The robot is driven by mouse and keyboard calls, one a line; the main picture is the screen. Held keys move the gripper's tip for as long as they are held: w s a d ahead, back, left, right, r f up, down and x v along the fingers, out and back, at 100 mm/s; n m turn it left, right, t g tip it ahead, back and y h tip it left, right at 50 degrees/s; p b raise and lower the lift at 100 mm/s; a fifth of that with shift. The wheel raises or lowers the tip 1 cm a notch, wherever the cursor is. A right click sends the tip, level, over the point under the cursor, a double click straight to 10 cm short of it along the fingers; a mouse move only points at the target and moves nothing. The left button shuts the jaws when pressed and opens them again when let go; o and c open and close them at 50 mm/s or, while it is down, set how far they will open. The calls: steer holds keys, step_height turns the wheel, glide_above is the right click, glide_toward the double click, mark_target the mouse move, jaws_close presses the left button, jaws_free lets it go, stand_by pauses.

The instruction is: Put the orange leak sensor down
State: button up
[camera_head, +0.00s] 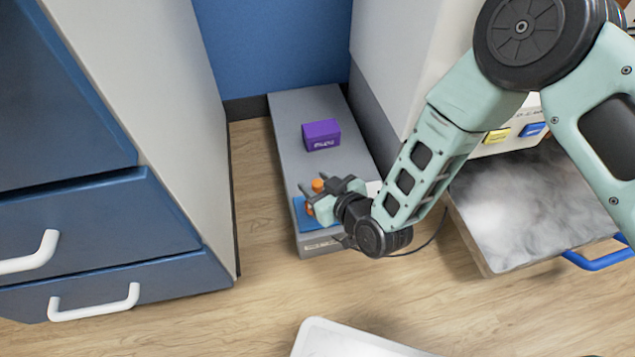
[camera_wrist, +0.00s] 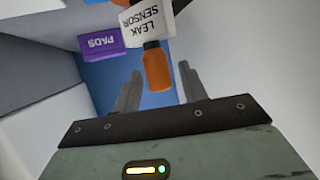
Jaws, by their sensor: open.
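The orange leak sensor (camera_head: 318,186) is at the front end of a low grey platform (camera_head: 288,115), over or on a blue patch (camera_head: 318,224). In the wrist view, the orange body (camera_wrist: 156,70) shows between my two fingers, below a white "LEAK SENSOR" label (camera_wrist: 145,25). My gripper (camera_head: 325,194) is open around the sensor; it also shows in the wrist view (camera_wrist: 160,68), with gaps visible beside the orange body. My gripper partly hides the sensor in the head view, and I cannot see clearly where its base meets the blue patch.
A purple box (camera_head: 321,135) sits farther back on the platform and reads "PADS" in the wrist view (camera_wrist: 101,43). Blue drawers (camera_head: 110,230) with white handles stand left. A grey-topped surface (camera_head: 530,200) with a blue handle is right. Wood floor lies in front.

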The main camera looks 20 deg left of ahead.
steer(key=shift+s+d+r, duration=0.15)
steer(key=shift+d+r, duration=0.05)
steer(key=shift+r, duration=0.1)
steer(key=p+v, duration=0.6)
steer(key=v, duration=0.5)
steer(key=shift+s+d+p, duration=0.15)
steer(key=shift+d+p, duration=0.1)
steer(key=shift+p, duration=0.1)
steer(key=w+d+r+g+h, duration=0.1)
steer(key=d+r+g+h, duration=0.1)
steer(key=r, duration=0.5)
steer(key=w+d+r+g+h, duration=0.1)
steer(key=d+r+g+h, duration=0.15)
steer(key=r, duration=0.45)
steer(key=s+d+r+m+g+h, duration=0.3)
steer(key=s+d+r+h, duration=0.3)
steer(key=s+d+r, duration=0.6)
steer(key=d+r, duration=0.1)
steer(key=d, duration=0.1)
steer(key=shift+s+d, duration=0.25)
steer(key=shift+d, duration=0.05)
steer(key=shift+g, duration=0.25)
